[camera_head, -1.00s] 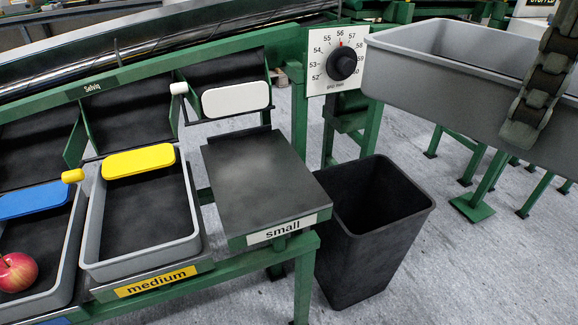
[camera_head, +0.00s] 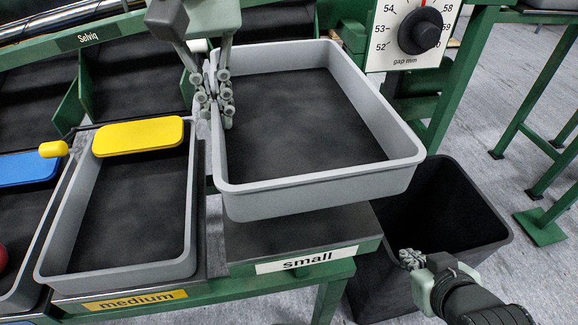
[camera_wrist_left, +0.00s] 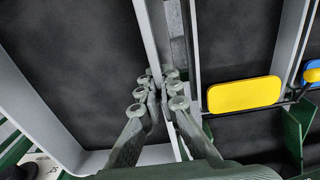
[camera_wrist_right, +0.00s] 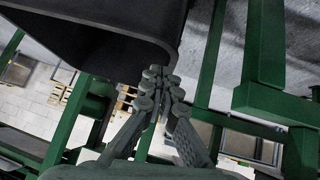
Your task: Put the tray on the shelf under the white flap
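The grey empty tray (camera_head: 320,193) is over the shelf labelled "small" (camera_head: 285,238), with its front wall above the shelf's dark surface. It looks slightly tilted, and I cannot tell whether its far side touches the shelf. My left gripper (camera_head: 214,92) is shut on the tray's left wall, which also shows between the fingers in the left wrist view (camera_wrist_left: 155,88). The white flap is hidden behind the tray and my left gripper. My right gripper (camera_head: 411,259) is shut and empty, low at the right, by the black bin; its fingertips also meet in the right wrist view (camera_wrist_right: 160,78).
A second grey tray (camera_head: 120,277) with a yellow flap (camera_head: 138,136) stands close left, on the "medium" shelf. The black bin (camera_head: 480,265) stands right of the small shelf. The gap dial (camera_head: 420,32) is on a green post behind right.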

